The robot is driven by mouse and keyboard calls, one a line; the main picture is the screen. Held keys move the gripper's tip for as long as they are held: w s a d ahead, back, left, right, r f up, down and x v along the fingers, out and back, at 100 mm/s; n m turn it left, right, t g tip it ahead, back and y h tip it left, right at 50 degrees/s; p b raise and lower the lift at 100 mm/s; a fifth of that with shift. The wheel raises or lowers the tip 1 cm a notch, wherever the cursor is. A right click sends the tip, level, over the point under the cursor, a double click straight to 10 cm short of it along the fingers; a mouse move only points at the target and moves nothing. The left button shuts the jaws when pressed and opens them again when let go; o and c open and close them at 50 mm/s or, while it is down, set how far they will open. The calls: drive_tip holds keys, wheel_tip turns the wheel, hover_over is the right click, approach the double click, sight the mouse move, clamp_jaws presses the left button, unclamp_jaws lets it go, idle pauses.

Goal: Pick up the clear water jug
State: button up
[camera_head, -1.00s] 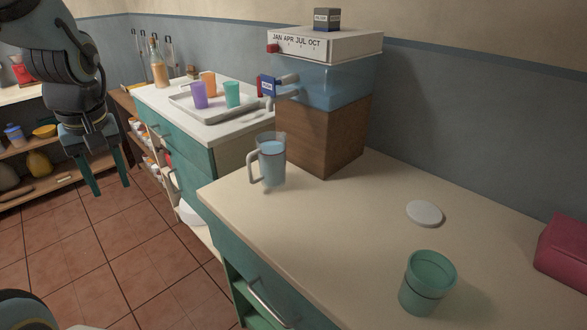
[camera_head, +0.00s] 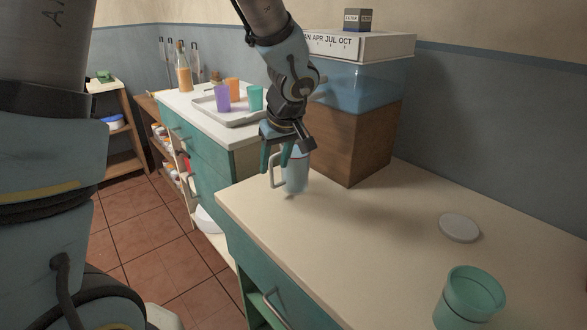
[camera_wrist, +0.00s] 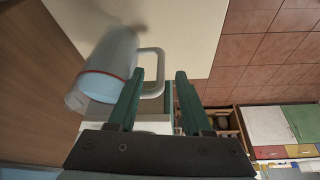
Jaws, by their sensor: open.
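The clear water jug (camera_head: 295,176) stands upright near the counter's left edge, beside the wooden base of the dispenser. It holds pale blue water. My gripper (camera_head: 275,164) is above and in front of it, hiding its top. In the wrist view the jug (camera_wrist: 112,62) lies left of my fingers, with its handle (camera_wrist: 152,66) reaching toward them. My gripper (camera_wrist: 160,75) is open and empty, its left finger very close to the handle; I cannot tell whether they touch.
The water dispenser (camera_head: 345,140) rises just right of the jug. A tray (camera_head: 230,118) with cups stands on the farther counter. A white lid (camera_head: 459,228) and a green cup (camera_head: 468,299) are at the right. The near counter (camera_head: 350,240) is mostly clear.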

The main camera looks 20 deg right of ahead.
sight(272, 170)
drive_tip(key=x, duration=0.5)
drive_tip(key=shift+f, duration=0.1)
drive_tip(key=shift+a, duration=0.1)
drive_tip(key=shift+c, duration=0.2)
clamp_jaws()
idle(1.0)
